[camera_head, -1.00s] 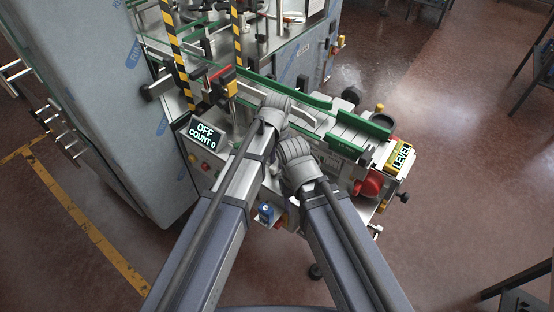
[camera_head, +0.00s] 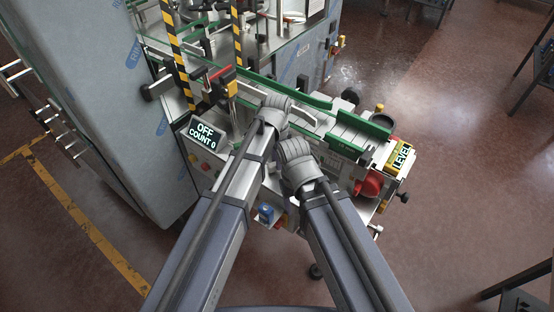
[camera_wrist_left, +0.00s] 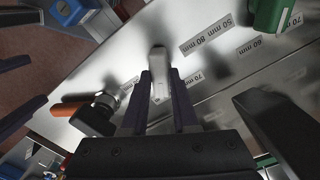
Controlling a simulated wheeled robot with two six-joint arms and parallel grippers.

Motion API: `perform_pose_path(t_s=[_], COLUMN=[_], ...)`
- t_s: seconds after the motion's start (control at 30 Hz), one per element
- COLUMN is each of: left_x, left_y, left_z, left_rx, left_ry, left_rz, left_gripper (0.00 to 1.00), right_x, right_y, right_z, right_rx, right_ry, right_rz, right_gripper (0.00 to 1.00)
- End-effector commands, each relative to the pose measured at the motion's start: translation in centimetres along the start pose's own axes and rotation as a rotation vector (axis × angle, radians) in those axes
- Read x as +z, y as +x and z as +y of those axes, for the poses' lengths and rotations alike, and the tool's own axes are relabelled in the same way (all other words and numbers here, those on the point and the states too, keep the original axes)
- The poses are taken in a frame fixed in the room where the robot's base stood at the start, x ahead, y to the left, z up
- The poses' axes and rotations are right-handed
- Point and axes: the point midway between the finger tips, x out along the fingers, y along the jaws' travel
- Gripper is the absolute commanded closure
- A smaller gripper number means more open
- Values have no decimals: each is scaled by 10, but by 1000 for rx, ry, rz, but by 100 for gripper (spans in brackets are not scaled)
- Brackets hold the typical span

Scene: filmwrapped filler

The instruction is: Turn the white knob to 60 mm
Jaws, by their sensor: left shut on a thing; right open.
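The white knob (camera_wrist_left: 158,62) shows in the left wrist view as a pale, rounded lever over a metal plate. My left gripper (camera_wrist_left: 160,88) is shut on it, with one dark finger on each side. In the head view my left gripper (camera_head: 275,106) is over the middle of the machine, and its own wrist hides the knob. My right gripper (camera_head: 298,162) is open, lower and to the right.
A green knob (camera_wrist_left: 270,14) and an orange-and-black handle (camera_wrist_left: 92,112) stand on the plate. In the head view are an OFF COUNT 0 display (camera_head: 202,132), a LEVEL display (camera_head: 402,155), a red knob (camera_head: 371,184) and green conveyor rails (camera_head: 362,122).

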Motion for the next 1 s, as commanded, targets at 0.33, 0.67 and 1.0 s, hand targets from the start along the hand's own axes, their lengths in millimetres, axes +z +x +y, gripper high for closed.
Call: perform_pose_path(t_s=[0.33, 0.67, 1.0], left_x=[0, 0, 0], left_y=[0, 0, -2], left_z=[0, 0, 0], left_rx=[0, 0, 0], left_ry=[4, 3, 3], left_rz=[0, 0, 0], left_gripper=[100, 43, 43], right_x=[0, 0, 0], right_y=[0, 0, -2], right_z=[0, 0, 0], right_rx=[0, 0, 0], right_ry=[0, 0, 0], right_rz=[0, 0, 0], right_gripper=[40, 40, 40])
